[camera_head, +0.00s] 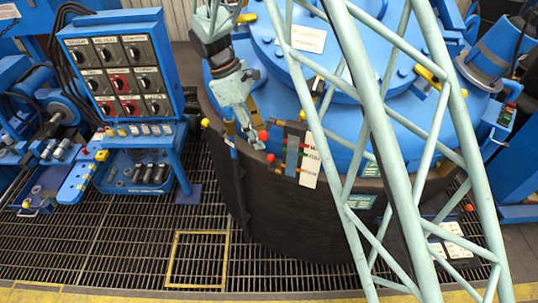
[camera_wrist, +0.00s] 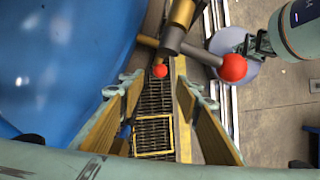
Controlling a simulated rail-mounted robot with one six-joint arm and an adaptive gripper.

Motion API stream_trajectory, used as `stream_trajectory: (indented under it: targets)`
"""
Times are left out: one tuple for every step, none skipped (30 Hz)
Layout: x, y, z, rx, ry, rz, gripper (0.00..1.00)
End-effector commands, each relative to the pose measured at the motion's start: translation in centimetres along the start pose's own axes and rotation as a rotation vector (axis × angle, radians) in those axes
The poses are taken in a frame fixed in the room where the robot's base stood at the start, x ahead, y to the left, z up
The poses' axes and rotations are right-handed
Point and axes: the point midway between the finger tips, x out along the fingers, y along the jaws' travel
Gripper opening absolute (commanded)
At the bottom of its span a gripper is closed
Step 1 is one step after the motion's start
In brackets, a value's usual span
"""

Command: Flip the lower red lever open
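Two red ball-ended levers stand at the near rim of the blue furnace. The upper red ball (camera_head: 263,135) and the lower red ball (camera_head: 271,158) show close together in the head view. In the wrist view the larger, nearer red ball (camera_wrist: 233,67) is at the right, on a grey rod. The smaller, farther red ball (camera_wrist: 160,71) appears between and beyond my fingertips; it looks like the lower one. My gripper (camera_head: 242,131) is just left of the levers in the head view. In the wrist view my gripper (camera_wrist: 158,92) is open, with nothing between its fingers.
A label strip with coloured marks (camera_head: 309,160) is right of the levers. The blue furnace lid (camera_head: 375,65) is behind. A control panel (camera_head: 120,75) stands left. Open floor grating (camera_head: 130,235) lies in front.

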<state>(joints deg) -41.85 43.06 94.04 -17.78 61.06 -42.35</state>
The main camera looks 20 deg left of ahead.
Motion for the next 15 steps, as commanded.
stream_trajectory:
  targets:
    - [0.8, -0.1, 0.0, 0.000, -0.001, -0.002, 0.31]
    - [1.2, -0.1, 0.1, 0.000, -0.002, -0.002, 0.31]
    - [1.8, -0.1, 0.1, 0.000, -0.002, -0.002, 0.31]
    - [2.1, 0.0, 0.1, 0.000, -0.001, -0.002, 0.31]
    - [2.5, 0.0, 0.1, 0.000, 0.000, -0.001, 0.31]
    - [3.0, 0.0, 0.1, 0.001, -0.001, -0.002, 0.31]
    - [3.4, -0.1, 0.1, 0.001, -0.001, -0.002, 0.31]
    - [3.8, -0.1, 0.1, 0.001, -0.001, -0.002, 0.31]
    - [4.4, -0.1, 0.1, 0.001, 0.000, -0.002, 0.31]
    - [4.8, -0.1, 0.0, 0.001, -0.001, -0.002, 0.31]
    - [5.2, -0.1, 0.1, 0.001, -0.001, -0.003, 0.31]
    - [5.7, -0.1, 0.0, 0.001, -0.001, -0.002, 0.31]
    - [6.0, -0.1, 0.0, 0.001, 0.000, -0.002, 0.31]
    - [6.3, 0.0, 0.0, 0.001, 0.000, -0.001, 0.31]
    - [6.7, 0.0, 0.0, 0.001, -0.001, -0.001, 0.31]
